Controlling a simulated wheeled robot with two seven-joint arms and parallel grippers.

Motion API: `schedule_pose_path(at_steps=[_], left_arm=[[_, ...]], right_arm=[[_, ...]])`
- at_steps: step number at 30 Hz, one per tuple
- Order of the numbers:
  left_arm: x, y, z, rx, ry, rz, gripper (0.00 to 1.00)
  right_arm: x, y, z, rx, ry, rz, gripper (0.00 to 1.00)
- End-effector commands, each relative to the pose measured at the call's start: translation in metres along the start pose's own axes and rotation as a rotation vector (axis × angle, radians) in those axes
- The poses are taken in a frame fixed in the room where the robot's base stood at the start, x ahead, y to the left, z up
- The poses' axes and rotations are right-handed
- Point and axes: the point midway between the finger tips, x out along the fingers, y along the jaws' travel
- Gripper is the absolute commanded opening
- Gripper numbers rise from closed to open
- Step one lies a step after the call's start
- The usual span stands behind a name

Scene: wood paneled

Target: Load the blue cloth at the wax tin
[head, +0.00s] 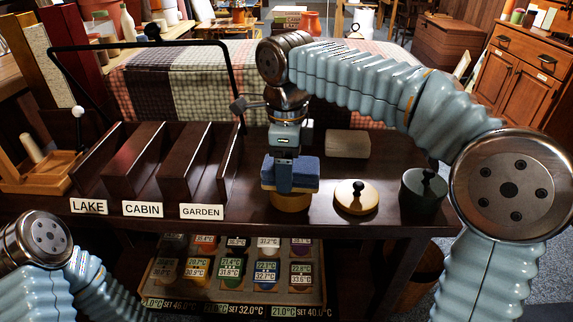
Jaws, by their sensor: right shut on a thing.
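The cloth is right over a round amber tin (291,203), which may be the wax tin. The cloth hides the tin's top, and I cannot tell whether they touch.
Dark wooden slots labelled LAKE (89,207), CABIN (142,209) and GARDEN (201,212) stand on the left. A grey-brown block (348,143) lies behind the tins. A tray (160,288) of colored pots with temperature labels sits below the table's front edge.

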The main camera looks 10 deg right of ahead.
Motion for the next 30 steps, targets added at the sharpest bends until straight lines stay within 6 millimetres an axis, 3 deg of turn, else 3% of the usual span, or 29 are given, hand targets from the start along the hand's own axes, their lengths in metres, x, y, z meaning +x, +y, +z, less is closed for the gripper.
schedule_pose_path(at_steps=[4,12,30], left_arm=[[-0.003,0.001,0.000,0.000,0.000,0.000,0.53],[-0.028,0.011,0.000,0.000,0.000,0.000,0.53],[-0.033,0.013,0.000,0.000,0.000,0.000,0.53]], right_arm=[[-0.002,0.001,0.000,-0.001,0.004,0.005,0.48],[-0.029,0.000,0.000,-0.001,0.002,0.003,0.48],[-0.069,0.000,0.000,-0.001,0.001,0.001,0.48]])
